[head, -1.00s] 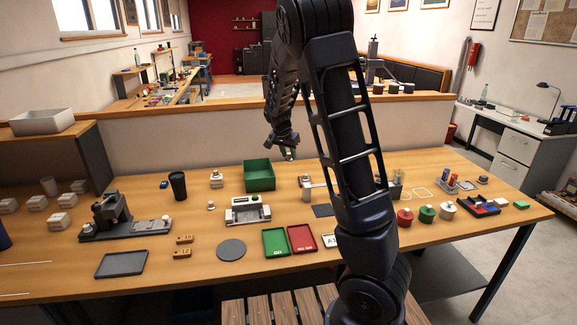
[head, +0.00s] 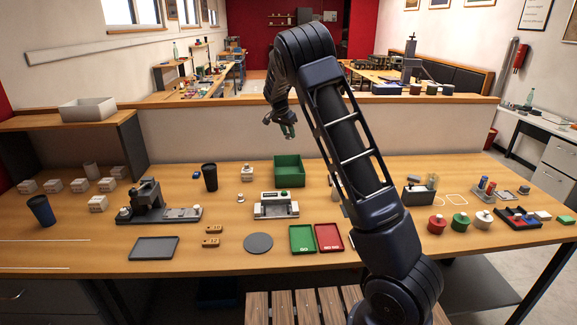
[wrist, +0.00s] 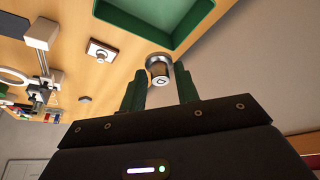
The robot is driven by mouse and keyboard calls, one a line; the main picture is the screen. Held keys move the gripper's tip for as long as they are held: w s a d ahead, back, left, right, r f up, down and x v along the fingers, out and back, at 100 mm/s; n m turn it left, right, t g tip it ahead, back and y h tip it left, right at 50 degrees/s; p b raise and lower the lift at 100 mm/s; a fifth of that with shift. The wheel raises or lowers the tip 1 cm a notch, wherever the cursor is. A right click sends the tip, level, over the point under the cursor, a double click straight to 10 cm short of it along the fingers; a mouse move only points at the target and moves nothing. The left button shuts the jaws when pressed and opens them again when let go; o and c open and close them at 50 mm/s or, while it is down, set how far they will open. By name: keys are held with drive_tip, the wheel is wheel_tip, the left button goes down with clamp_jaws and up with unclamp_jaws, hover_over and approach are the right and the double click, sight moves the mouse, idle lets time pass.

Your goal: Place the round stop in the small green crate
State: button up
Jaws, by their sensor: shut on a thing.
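The round stop (wrist: 160,70) is a small silver cylinder with a dark ring mark on its end face. My gripper (wrist: 160,88) is shut on it, with a dark green finger on either side in the wrist view. The small green crate (head: 289,182) stands on the workbench, open at the top. In the head view my gripper (head: 288,134) appears just above the crate's far edge, apart from it. The wrist view shows the crate's rim (wrist: 192,36) beyond the stop, with a gap between them. The stop is too small to make out clearly in the head view.
A white device (head: 276,207) stands in front of the crate, and a small white block (head: 247,174) to its left. A dark cup (head: 210,178) is farther left. Green (head: 302,239) and red (head: 329,238) trays lie nearer. A low partition rises behind the bench.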

drive_tip(key=shift+w+a+f, duration=0.15)
drive_tip(key=shift+f, duration=0.15)
wheel_tip(320, 180, down, 19)
drive_tip(key=shift+f, duration=0.2)
drive_tip(key=shift+f, duration=0.15)
drive_tip(key=o, duration=1)
